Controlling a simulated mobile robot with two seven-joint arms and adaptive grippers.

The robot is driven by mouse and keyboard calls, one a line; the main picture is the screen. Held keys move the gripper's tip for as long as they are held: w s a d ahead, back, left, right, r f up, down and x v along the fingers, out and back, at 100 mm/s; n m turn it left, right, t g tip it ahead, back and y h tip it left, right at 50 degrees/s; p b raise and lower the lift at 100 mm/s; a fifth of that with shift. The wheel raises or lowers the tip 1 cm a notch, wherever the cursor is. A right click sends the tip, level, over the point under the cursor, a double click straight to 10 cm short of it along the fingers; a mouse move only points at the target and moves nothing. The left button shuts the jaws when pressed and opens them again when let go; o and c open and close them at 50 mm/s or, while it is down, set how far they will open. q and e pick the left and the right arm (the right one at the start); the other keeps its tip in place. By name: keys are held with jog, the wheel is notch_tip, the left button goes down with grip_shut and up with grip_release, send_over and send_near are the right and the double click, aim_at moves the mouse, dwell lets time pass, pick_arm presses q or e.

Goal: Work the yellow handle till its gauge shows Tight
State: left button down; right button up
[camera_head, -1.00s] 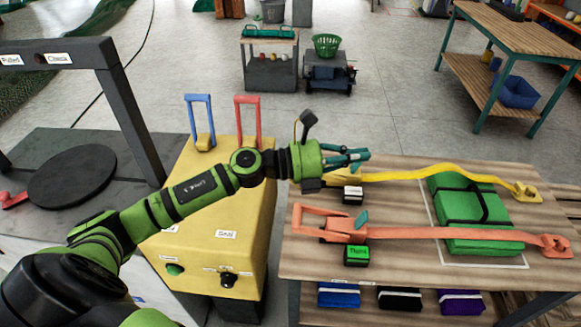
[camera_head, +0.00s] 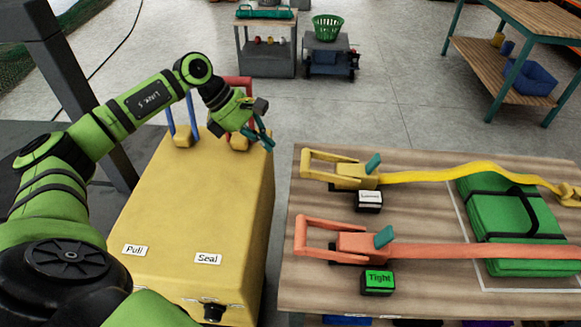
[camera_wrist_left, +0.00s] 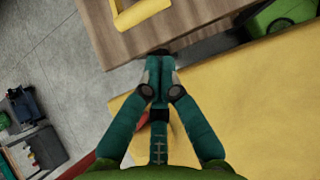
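The yellow handle (camera_head: 322,156) is a loop on the yellow ratchet (camera_head: 357,177) at the table's back left, extending left from it. Its gauge (camera_head: 369,201) is a small dark box with a white face; its word is too small to read surely. My left gripper (camera_head: 268,140) is above the yellow machine, left of the handle and apart from it. In the left wrist view the fingertips (camera_wrist_left: 160,75) are together with nothing seen between them, and part of the yellow handle (camera_wrist_left: 142,12) shows beyond. My right gripper is not in view.
An orange ratchet (camera_head: 357,246) and handle lie in front; their gauge (camera_head: 378,282) reads Tight on green. Straps cross a green bundle (camera_head: 505,255). The yellow machine (camera_head: 190,215) has blue and red levers (camera_head: 238,84) close to my left gripper.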

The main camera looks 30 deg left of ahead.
pick_arm(q)
jog(key=p+x, duration=0.2)
jog(key=x, duration=0.8)
jog(key=shift+w+f, duration=0.1)
jog(key=shift+f, duration=0.05)
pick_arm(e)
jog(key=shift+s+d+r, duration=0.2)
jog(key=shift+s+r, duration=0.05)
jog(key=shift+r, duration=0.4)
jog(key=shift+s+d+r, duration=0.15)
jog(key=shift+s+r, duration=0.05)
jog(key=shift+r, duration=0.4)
pick_arm(q)
jog(key=shift+p, duration=0.3)
jog(key=shift+d+r+y+p, duration=0.1)
jog(key=shift+r+y+p, duration=0.2)
jog(key=shift+r+p, duration=0.35)
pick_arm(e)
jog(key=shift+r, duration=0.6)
pick_arm(q)
jog(key=shift+r, duration=0.15)
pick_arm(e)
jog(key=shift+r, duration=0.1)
